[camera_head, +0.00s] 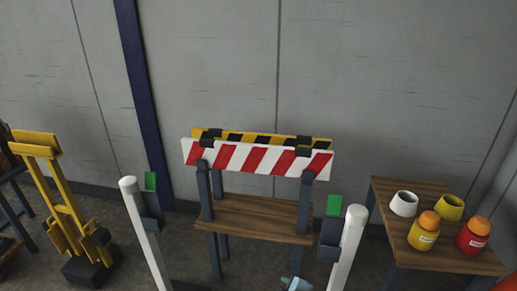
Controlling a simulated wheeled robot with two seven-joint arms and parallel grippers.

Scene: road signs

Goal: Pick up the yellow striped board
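The yellow striped board (264,139) has black stripes and stands directly behind a red-and-white striped board (256,159). Only its upper strip shows above the front board; the rest is hidden. I cannot tell how the yellow board is held. I see no gripper at either board, and neither of my grippers can be made out in the view.
A wooden shelf (254,222) is below the boards. White posts with green panels stand at left (142,232) and right (347,246). A table (412,191) with jars and cups is at right, a yellow stand (66,200) at left. A small pale object (297,285) is cut off below.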

